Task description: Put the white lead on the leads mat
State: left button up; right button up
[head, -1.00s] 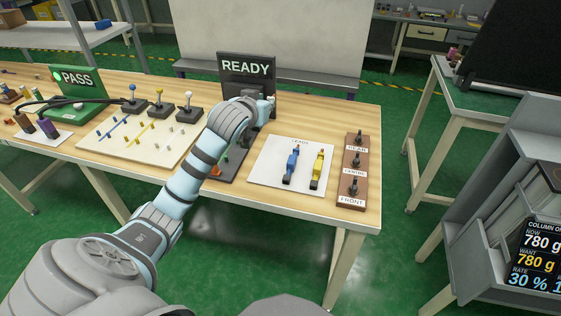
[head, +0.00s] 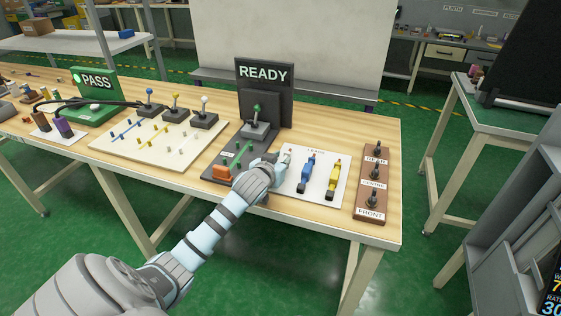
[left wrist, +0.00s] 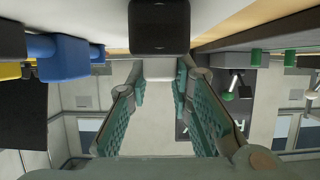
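The leads mat (head: 310,198) is a white sheet at the right of the table. A blue lead (head: 306,173) and a yellow lead (head: 333,181) lie on it. My left gripper (left wrist: 162,68) is at the mat's left side, beside the blue lead, its fingertips close around a white piece with a black end (left wrist: 160,25), which looks like the white lead (left wrist: 163,69). In the head view most of it is hidden by the gripper; whether it touches the mat I cannot tell. The blue lead (left wrist: 62,57) also shows in the left wrist view. My right gripper is not in view.
A dark READY stand (head: 264,95) with a green-knobbed lever is behind the gripper. A brown switch board (head: 371,185) flanks the mat on the right. A cream board (head: 150,150) with pegs and levers, and a green PASS stand (head: 92,95), are to the left.

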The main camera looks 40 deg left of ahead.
pick_arm(q)
jog(key=o, duration=0.4)
jog(key=shift+c, duration=0.2)
jog(key=shift+r, duration=0.1)
jog(key=shift+s+r, duration=0.2)
jog(key=shift+s, duration=0.05)
jog(key=p+v, duration=0.4)
jog(key=v, duration=0.7)
jog(key=shift+s+d+r, duration=0.1)
jog(key=shift+s+d, duration=0.05)
jog(key=shift+s, duration=0.05)
